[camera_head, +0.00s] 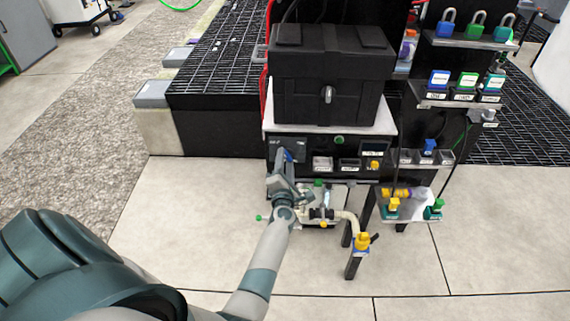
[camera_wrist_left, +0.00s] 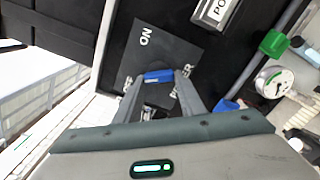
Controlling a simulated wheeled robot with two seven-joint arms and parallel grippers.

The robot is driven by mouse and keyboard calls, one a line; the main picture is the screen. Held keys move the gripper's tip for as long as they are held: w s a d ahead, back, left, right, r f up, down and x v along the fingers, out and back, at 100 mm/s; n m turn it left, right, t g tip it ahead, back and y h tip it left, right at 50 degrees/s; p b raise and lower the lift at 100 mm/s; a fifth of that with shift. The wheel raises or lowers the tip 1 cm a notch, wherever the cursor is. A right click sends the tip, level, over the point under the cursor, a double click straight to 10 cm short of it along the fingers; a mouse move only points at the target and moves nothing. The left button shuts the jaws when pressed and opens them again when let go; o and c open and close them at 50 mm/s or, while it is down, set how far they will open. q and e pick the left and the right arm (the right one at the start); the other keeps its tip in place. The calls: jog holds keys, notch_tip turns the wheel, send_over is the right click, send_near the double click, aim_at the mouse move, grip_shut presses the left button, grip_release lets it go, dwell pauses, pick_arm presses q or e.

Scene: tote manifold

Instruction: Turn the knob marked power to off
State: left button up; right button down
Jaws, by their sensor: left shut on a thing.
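The power knob shows as a blue bar (camera_wrist_left: 158,76) on a dark grey plate (camera_wrist_left: 143,58) in the left wrist view. The plate carries an "ON" mark, and a "POWER" mark is partly hidden by a finger; another mark by the other finger is mostly hidden. My left gripper (camera_wrist_left: 160,80) has a finger at each end of the blue bar and is shut on it. In the head view my left gripper (camera_head: 286,160) reaches the left end of the black panel, and the blue knob is mostly covered there. My right gripper is not in view.
A black toolbox (camera_head: 331,75) sits on the stand above the panel. Pipes with a yellow valve (camera_head: 362,240) are below it. A gauge (camera_wrist_left: 273,82) and green fitting (camera_wrist_left: 273,43) lie right of the plate. Shelves with padlocks (camera_head: 477,25) stand right. Floor at front is clear.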

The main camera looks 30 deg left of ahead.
pick_arm(q)
jog(key=shift+f+n+b, duration=0.15)
jog(key=shift+n+b, duration=0.35)
jog(key=shift+n, duration=0.8)
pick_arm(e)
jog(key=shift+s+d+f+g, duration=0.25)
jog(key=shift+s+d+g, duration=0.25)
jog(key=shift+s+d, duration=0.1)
pick_arm(q)
jog(key=shift+d, duration=0.1)
jog(key=o, duration=1)
jog(key=shift+o, duration=0.2)
jog(key=p+v, duration=0.1)
jog(key=v, duration=0.6)
jog(key=shift+s+d, duration=0.15)
jog(key=shift+s, duration=0.05)
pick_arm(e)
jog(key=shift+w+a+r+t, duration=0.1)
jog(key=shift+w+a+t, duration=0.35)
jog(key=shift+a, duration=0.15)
